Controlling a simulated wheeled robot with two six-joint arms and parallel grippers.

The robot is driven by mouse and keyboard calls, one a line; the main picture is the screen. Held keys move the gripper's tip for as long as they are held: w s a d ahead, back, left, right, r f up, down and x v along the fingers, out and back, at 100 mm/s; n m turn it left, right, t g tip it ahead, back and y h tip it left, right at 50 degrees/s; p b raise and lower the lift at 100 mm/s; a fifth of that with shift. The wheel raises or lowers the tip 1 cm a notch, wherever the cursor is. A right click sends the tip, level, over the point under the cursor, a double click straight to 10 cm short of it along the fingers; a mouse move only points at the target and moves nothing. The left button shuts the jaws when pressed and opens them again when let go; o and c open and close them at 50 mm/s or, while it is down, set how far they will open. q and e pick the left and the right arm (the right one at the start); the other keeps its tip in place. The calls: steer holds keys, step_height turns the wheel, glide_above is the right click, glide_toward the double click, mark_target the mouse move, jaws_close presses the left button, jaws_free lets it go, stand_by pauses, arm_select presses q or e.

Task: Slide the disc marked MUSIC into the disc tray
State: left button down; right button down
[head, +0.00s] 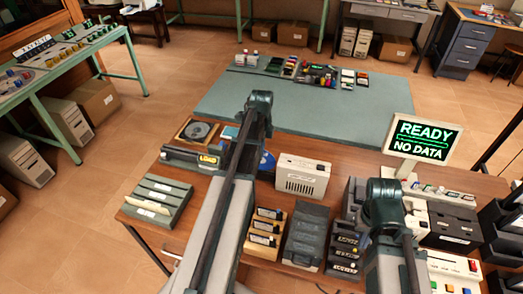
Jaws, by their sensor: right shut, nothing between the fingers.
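A flat device with a yellow LOAD label (208,160) lies at the back left of the wooden table. Behind it, a dark round disc (197,131) lies in a square wooden holder. Part of a blue disc (267,163) shows just right of my left arm, which covers the rest; I cannot read its marking or tell whether it is held. A small blue item (230,133) lies left of the same arm. My left arm crosses the table from the bottom and hides its gripper. My right arm stands at the lower right, and its fingers are also hidden.
A screen reading READY, NO DATA (425,138) stands at the right. A cream box (302,176), a grey slotted rack (157,200), a wooden rack (264,233) and dark cases (307,234) crowd the table. The grey-green mat (225,98) is mostly clear at its near left.

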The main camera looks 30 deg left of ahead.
arm_select(q)
steer(key=shift+f, duration=0.15)
arm_select(e)
steer(key=shift+f, duration=0.2)
